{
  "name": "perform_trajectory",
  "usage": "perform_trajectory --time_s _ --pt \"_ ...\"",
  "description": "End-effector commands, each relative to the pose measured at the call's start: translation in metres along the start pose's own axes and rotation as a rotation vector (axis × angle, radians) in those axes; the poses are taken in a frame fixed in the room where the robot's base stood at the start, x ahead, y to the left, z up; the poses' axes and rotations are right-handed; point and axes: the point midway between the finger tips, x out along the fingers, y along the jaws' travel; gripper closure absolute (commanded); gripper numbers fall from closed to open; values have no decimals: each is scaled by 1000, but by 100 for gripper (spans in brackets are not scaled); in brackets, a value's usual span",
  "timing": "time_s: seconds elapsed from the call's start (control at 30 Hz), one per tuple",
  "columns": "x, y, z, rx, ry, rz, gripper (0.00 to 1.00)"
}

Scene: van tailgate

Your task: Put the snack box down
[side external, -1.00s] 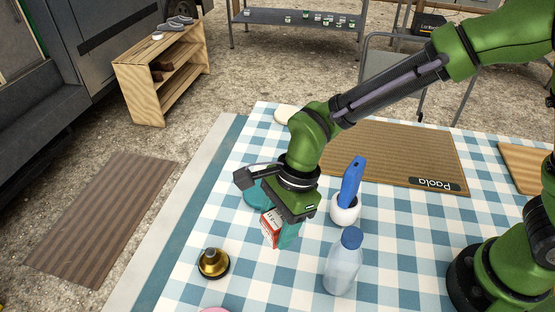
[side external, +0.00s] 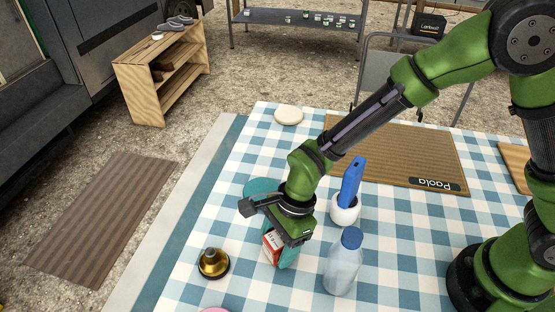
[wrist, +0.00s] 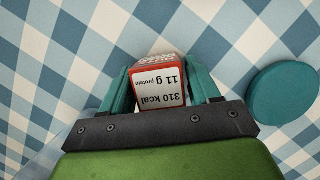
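The snack box (wrist: 160,88) is a small red and white carton with "310 kcal, 11 g protein" printed on it. In the wrist view it sits between the two teal fingers of my gripper (wrist: 161,88), one against each side. In the side view my gripper (side external: 281,252) points down over the checked tablecloth, shut on the snack box (side external: 271,247), which shows partly below it. The box is at or just above the cloth; I cannot tell whether it touches. Its far side is hidden by the gripper.
A teal disc (side external: 262,187) lies behind my gripper, also in the wrist view (wrist: 284,92). A brass bell-like object (side external: 213,263) stands left, a clear bottle (side external: 342,265) right, and a white holder (side external: 345,210) with a blue-handled brush behind it. Cloth between bell and gripper is clear.

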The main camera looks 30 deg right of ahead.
Motion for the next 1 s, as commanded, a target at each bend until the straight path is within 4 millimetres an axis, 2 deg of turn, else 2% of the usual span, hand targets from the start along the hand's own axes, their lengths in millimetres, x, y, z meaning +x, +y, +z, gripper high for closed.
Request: perform_trajectory --time_s 0.03,0.1,0.37,0.47,0.57,0.8,1.0 --pt "0 0 0 0 0 0 31" --pt "0 0 0 0 0 0 24" --pt "-1 0 0 1 0 0 24" --pt "-7 0 1 1 -1 -1 24" --pt "-22 0 2 0 -2 -3 24" --pt "-75 -1 2 1 -3 -5 24" --pt "-109 0 2 0 -2 -2 24"
